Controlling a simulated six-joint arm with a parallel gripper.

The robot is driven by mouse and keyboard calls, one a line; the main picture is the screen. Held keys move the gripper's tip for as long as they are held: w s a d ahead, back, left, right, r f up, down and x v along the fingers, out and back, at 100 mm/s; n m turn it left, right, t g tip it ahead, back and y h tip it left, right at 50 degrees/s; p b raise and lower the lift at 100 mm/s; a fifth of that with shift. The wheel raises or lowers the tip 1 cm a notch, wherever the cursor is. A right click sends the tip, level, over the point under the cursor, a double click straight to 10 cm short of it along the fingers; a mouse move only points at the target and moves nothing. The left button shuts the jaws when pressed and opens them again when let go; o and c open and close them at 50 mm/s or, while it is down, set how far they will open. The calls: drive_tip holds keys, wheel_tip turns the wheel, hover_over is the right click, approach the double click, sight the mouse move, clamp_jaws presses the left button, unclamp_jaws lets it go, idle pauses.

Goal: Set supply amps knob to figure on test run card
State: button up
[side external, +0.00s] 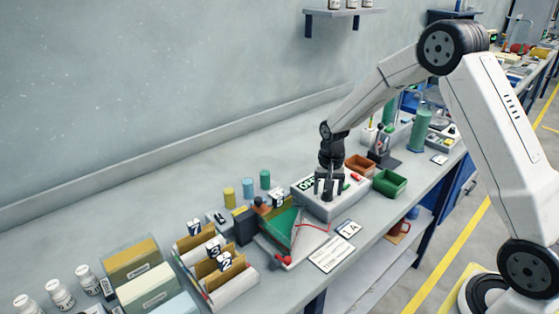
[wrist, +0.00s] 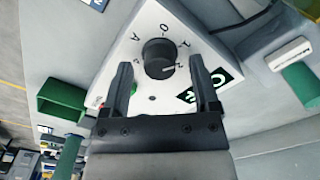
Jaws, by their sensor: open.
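The white supply box (side external: 325,205) stands on the bench. The wrist view shows its sloped face (wrist: 110,75) with a round black knob (wrist: 158,58) in a ring of printed figures. A pale mark on the knob points to the lower right, towards what looks like a 2. My gripper (side external: 325,192) points down over the box. In the wrist view my open gripper (wrist: 160,66) has one finger on each side of the knob, with gaps showing. The test run card (side external: 331,254) lies in front of the box; its small print is unclear. A card beside it (side external: 347,229) reads "1A".
A green bin (side external: 390,183) and a brown bin (side external: 359,165) stand right of the box. A green wedge-shaped rack (side external: 283,228) with a red wire is close on its left. Card files (side external: 215,265) and bottles are farther left.

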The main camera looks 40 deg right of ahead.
sight(328, 193)
drive_tip(key=shift+r, duration=3.65)
drive_tip(key=shift+s+a, duration=0.3)
drive_tip(key=shift+a, duration=0.05)
drive_tip(key=s+a+n+t, duration=0.1)
drive_tip(key=s+a+n, duration=0.3)
drive_tip(key=s, duration=0.4)
drive_tip(key=s+a+n+t, duration=0.1)
drive_tip(key=s+a+n, duration=0.4)
drive_tip(key=s, duration=0.3)
drive_tip(key=shift+s+f+t, duration=0.3)
drive_tip(key=shift+s, duration=0.1)
